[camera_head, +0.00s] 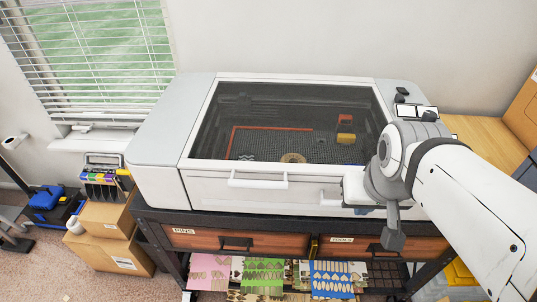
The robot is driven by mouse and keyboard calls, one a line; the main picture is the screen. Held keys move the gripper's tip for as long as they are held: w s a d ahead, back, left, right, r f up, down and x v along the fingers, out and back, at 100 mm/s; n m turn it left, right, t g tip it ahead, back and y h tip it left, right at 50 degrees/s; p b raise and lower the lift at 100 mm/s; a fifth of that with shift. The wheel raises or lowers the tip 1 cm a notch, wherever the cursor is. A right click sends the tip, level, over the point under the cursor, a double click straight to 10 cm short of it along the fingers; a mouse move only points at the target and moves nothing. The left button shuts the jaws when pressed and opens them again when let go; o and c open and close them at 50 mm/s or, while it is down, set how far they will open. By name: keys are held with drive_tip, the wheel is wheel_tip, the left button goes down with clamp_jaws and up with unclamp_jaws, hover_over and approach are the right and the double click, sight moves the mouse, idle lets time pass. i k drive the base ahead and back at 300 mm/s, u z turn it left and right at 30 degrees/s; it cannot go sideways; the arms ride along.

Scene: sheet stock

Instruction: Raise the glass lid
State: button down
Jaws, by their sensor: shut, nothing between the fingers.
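The glass lid (262,125) is a dark see-through pane in a white frame on top of a large white machine. It lies closed, and a white bar handle (258,181) runs along its front edge. My gripper (356,190) is at the machine's front right, to the right of the handle and apart from it. It is shut and empty; its fingertips are largely hidden by my arm. Through the glass I see a dark bed with an orange-red edge, a round tan piece (292,158) and a red and yellow part (345,128).
The machine stands on a dark bench with wooden drawers labelled PINS (236,239) and TOOLS. Patterned sheets (262,275) lie on a shelf below. Cardboard boxes (108,238) stand at left. A wooden surface (485,140) is at right. The space before the handle is clear.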

sight(183, 163)
drive_tip(key=u, duration=0.2)
drive_tip(key=k, duration=1)
drive_tip(key=u, duration=0.45)
drive_tip(key=i, duration=0.55)
drive_tip(key=z, duration=0.05)
